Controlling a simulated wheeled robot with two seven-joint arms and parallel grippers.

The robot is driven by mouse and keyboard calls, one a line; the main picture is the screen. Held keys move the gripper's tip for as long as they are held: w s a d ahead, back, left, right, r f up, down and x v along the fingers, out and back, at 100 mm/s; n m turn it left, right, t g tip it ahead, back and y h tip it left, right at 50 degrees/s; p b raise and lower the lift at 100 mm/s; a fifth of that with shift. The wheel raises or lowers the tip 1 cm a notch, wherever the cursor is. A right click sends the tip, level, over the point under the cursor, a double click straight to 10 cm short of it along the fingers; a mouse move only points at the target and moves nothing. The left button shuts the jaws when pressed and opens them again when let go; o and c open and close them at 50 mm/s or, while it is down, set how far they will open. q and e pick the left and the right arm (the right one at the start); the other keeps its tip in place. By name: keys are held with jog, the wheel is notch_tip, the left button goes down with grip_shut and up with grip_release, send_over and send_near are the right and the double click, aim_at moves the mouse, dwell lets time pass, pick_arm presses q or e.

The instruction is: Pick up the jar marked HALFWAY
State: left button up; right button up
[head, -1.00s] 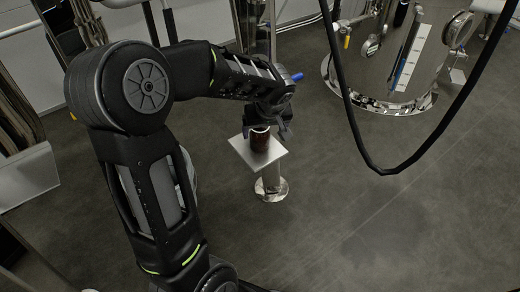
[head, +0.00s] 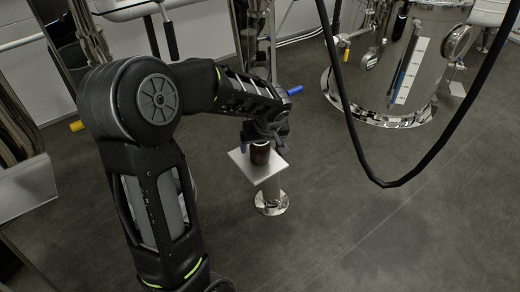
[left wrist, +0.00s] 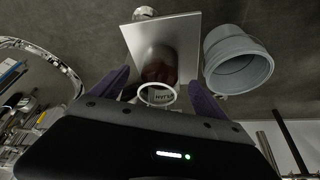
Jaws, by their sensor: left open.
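A dark red-brown jar (head: 260,155) stands on a small square metal plate (head: 270,172) on a short pedestal. In the left wrist view the jar (left wrist: 159,68) shows with a pale ring at its near end and a label whose lettering is too small to read surely. My left gripper (head: 266,137) is right above the jar and hides its top in the head view. In the left wrist view its two dark purple fingers (left wrist: 160,82) are spread, one to each side of the jar, with gaps between. My right gripper is not in view.
A shiny steel tank (head: 400,65) stands at the back right. A black hose (head: 440,145) hangs in a loop right of the pedestal. A grey cup-shaped part (left wrist: 237,60) shows right of the plate in the left wrist view. Floor around the pedestal is clear.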

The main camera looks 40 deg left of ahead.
pick_arm(q)
jog(key=b+x, duration=0.1)
jog(key=x, duration=0.4)
dwell(0.5)
grip_shut()
dwell(0.8)
jog(key=shift+r, duration=0.15)
jog(key=shift+r, duration=0.2)
jog(key=s+d+b, duration=0.1)
jog(key=s+d, duration=1)
jog(key=d, duration=0.3)
jog(key=shift+s+d, duration=0.1)
jog(key=shift+s, duration=0.05)
